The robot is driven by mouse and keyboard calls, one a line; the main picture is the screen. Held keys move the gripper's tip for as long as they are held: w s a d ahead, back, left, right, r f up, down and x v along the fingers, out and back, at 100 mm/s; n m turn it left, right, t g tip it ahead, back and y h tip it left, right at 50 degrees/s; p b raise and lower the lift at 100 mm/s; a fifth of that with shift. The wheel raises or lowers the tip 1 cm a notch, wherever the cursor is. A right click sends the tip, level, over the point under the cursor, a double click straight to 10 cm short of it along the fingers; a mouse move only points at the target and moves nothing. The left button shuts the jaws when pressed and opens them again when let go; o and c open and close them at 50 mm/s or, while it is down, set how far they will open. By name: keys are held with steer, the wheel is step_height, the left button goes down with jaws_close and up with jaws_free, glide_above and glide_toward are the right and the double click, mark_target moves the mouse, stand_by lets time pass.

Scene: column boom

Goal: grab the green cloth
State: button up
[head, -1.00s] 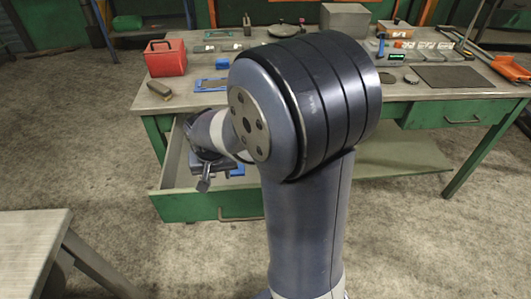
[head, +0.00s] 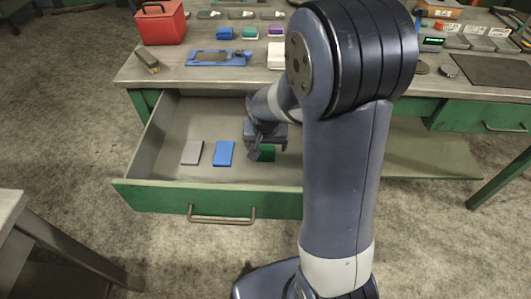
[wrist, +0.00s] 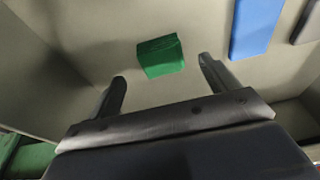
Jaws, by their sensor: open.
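The green cloth (wrist: 161,56) is a small folded block lying on the floor of the open drawer (head: 208,203). In the head view the cloth (head: 267,153) is partly hidden behind my gripper (head: 262,148). My gripper is above the drawer, with its fingers pointing down into it. In the wrist view my gripper (wrist: 162,72) is open and empty, and the cloth appears between and just beyond the fingertips, apart from both.
A blue flat piece (head: 224,153) and a grey flat piece (head: 192,152) lie in the drawer left of the cloth. The drawer walls surround my gripper. The workbench top (head: 170,72) behind holds a red box (head: 161,25) and a blue frame (head: 218,58).

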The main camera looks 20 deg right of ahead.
mark_target(265, 151)
steer(key=x, duration=0.4)
steer(key=shift+w+f, duration=0.15)
steer(key=shift+f, duration=0.1)
steer(key=shift+c, duration=0.5)
steer(key=c, duration=1)
steer(key=shift+r, duration=0.1)
